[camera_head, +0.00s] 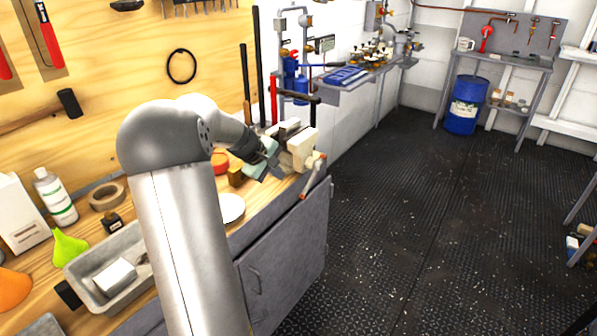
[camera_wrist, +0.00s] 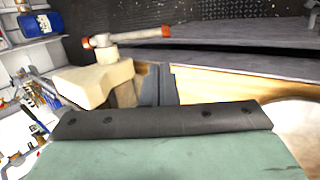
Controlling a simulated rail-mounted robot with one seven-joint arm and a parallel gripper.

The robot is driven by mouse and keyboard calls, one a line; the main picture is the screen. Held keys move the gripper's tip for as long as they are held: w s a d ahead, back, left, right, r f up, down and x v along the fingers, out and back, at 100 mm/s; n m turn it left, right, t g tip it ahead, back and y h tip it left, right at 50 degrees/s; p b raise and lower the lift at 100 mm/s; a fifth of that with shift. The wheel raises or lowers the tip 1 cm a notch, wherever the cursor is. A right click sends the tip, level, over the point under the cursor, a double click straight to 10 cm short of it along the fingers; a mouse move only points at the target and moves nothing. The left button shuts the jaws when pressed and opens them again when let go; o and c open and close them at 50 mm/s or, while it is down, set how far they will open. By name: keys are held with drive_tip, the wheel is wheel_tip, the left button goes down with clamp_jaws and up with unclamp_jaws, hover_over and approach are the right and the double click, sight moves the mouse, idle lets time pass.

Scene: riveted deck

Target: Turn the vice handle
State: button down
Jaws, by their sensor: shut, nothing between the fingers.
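The vice (camera_head: 300,143) is a cream block with dark parts, mounted at the far right end of the wooden bench. Its handle (camera_head: 314,176) is a slanting bar with orange ends, hanging at the vice's front over the bench edge. In the wrist view the vice body (camera_wrist: 95,85) is at the left, and the handle (camera_wrist: 130,37) lies nearly level above it. My gripper (camera_head: 276,172) is shut and empty, just left of the vice and apart from the handle. The wrist view shows its dark edge and green body (camera_wrist: 160,120) across the bottom.
A white plate (camera_head: 232,208), a grey tray (camera_head: 75,268) and a white bottle (camera_head: 54,195) are on the bench (camera_head: 265,196). Long-handled tools stand behind the vice. A grey cabinet is under the bench. The floor (camera_head: 430,220) to the right is clear near the bench.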

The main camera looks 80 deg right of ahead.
sight(306, 187)
drive_tip(key=shift+g, duration=0.3)
drive_tip(key=x, duration=0.3)
drive_tip(key=p+x, duration=0.1)
drive_tip(key=x, duration=0.3)
drive_tip(key=d+r+x, duration=0.1)
drive_tip(key=x, duration=0.3)
drive_tip(key=shift+s+d+f+p, duration=0.15)
drive_tip(key=shift+s+d+p, duration=0.1)
drive_tip(key=shift+s+p, duration=0.15)
drive_tip(key=shift+s, duration=0.1)
